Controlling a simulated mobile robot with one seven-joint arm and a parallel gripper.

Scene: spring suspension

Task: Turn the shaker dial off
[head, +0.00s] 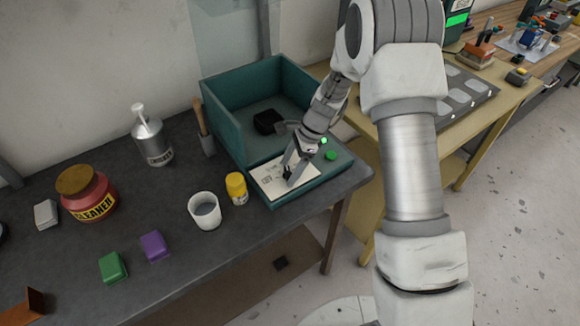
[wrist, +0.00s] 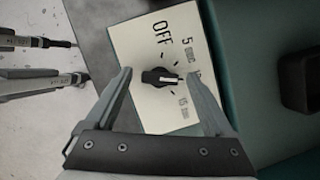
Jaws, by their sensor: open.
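The shaker dial is a black knob (wrist: 161,77) on a white label plate (wrist: 145,40) in the wrist view. The plate reads OFF at its upper part, "5 sec" to the right and a 15 mark below. A pale mark shows on the knob, seemingly toward the right, away from OFF. My gripper (wrist: 165,66) is open, with one finger on each side of the knob and a gap to both. In the head view, my gripper (head: 291,172) is low over the label plate (head: 268,183) on the front of the teal shaker (head: 225,128), partly hiding the dial.
A green light (head: 323,141) and a green button (head: 331,156) sit right of the plate. A yellow-capped bottle (head: 237,188) and a white cup (head: 205,211) stand close to its left. A black block (head: 268,121) lies in the teal bin.

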